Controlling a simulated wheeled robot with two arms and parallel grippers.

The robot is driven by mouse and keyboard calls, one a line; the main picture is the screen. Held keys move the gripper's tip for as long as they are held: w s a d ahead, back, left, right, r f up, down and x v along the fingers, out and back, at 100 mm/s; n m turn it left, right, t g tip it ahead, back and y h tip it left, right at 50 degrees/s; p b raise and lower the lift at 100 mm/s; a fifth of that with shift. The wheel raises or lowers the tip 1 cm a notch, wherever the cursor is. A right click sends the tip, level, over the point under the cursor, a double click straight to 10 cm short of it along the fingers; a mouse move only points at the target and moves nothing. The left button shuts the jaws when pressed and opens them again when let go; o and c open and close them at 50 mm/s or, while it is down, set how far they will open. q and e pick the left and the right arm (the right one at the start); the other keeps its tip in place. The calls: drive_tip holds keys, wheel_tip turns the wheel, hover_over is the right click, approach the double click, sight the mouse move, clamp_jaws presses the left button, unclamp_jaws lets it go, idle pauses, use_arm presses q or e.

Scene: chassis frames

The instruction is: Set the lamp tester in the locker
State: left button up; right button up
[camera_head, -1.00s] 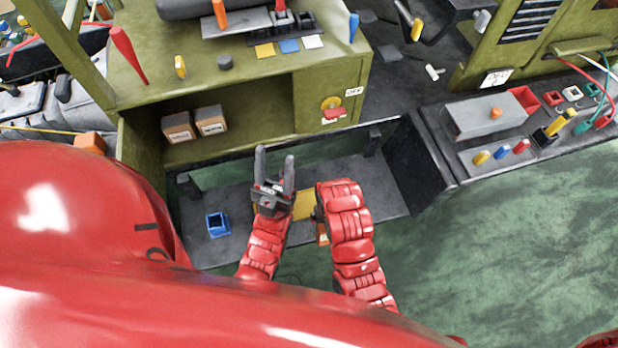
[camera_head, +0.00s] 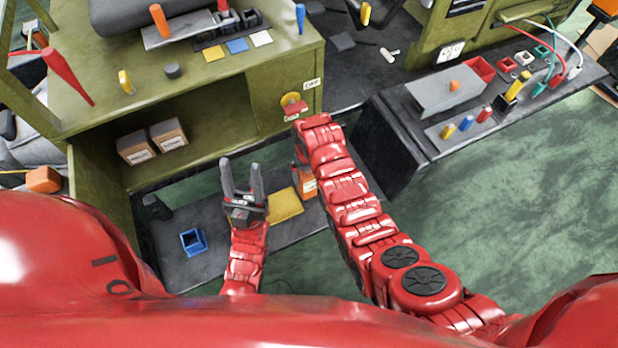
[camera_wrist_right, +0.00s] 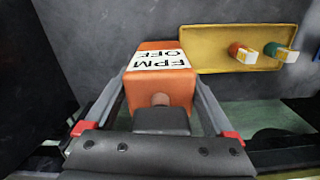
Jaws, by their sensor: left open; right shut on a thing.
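An orange box (camera_wrist_right: 160,70) with a white label printed in black is between the fingers of my right gripper (camera_wrist_right: 160,88), which is shut on it. I take it as the lamp tester, but the label does not name it. In the head view the box (camera_head: 308,183) shows only partly, beside my right arm; that gripper is mostly hidden there. My left gripper (camera_head: 242,185) is open and empty above the low grey shelf. The green cabinet (camera_head: 200,95) has an open compartment; it may be the locker. Two brown boxes (camera_head: 152,141) stand in it at the left.
A yellow plate (camera_head: 286,205) and a blue open bin (camera_head: 193,242) are on the low grey shelf (camera_head: 225,233). A grey bench (camera_head: 440,140) with instruments stands right; green floor (camera_head: 500,190) is clear.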

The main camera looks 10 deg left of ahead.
drive_tip(key=shift+w, duration=0.25)
drive_tip(key=shift+a+f+p, duration=0.1)
drive_tip(key=shift+f+p, duration=0.4)
drive_tip(key=shift+f, duration=1.2)
drive_tip(key=shift+f, duration=0.15)
drive_tip(key=o, duration=1.4)
